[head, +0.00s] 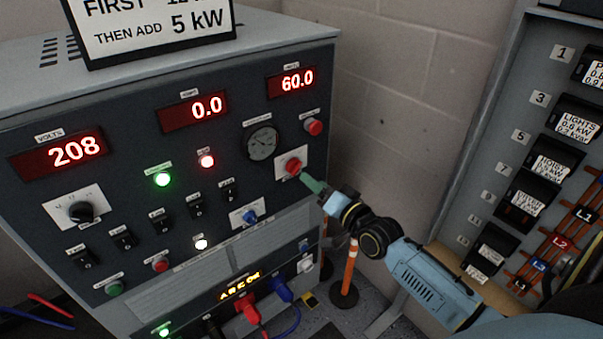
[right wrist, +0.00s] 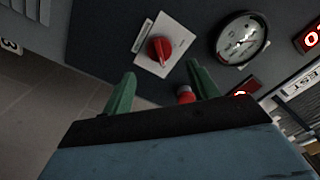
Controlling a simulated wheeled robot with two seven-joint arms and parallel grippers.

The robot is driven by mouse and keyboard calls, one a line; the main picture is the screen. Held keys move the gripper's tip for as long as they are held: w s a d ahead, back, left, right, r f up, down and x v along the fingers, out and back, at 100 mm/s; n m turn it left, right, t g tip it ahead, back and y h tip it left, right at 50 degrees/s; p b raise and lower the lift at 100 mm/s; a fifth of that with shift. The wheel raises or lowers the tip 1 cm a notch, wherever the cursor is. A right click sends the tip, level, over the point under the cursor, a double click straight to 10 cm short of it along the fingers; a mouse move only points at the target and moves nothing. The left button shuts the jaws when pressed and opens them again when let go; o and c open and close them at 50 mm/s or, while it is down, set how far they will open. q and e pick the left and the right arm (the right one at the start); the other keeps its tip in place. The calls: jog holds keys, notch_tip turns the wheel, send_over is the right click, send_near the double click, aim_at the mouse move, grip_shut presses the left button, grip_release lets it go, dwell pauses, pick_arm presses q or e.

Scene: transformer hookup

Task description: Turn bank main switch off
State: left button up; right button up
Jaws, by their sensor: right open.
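A red rotary knob (head: 293,167) on a pale square plate sits at the right side of the load bank's dark front panel; its label is too small to read. In the right wrist view the red knob (right wrist: 160,48) lies just beyond the fingertips, between their lines, with its plate fully visible. My right gripper (head: 312,184) is in front of the knob, slightly right and below it in the head view. In the right wrist view its green fingers (right wrist: 160,71) are apart with nothing between them, and no contact with the knob shows. My left gripper is out of view.
A round gauge (head: 262,144) and a red push button (head: 313,127) are close to the knob. A blue knob (head: 249,216) and several black toggles are to its left and below. A breaker panel (head: 540,150) stands at right; an orange post (head: 348,270) stands between.

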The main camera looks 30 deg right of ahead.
aim_at(299, 169)
jog(key=w, duration=0.6)
jog(key=shift+w+a+b, duration=0.25)
jog(key=shift+w+b, duration=0.05)
jog(key=shift+b, duration=0.1)
jog(key=c, duration=1)
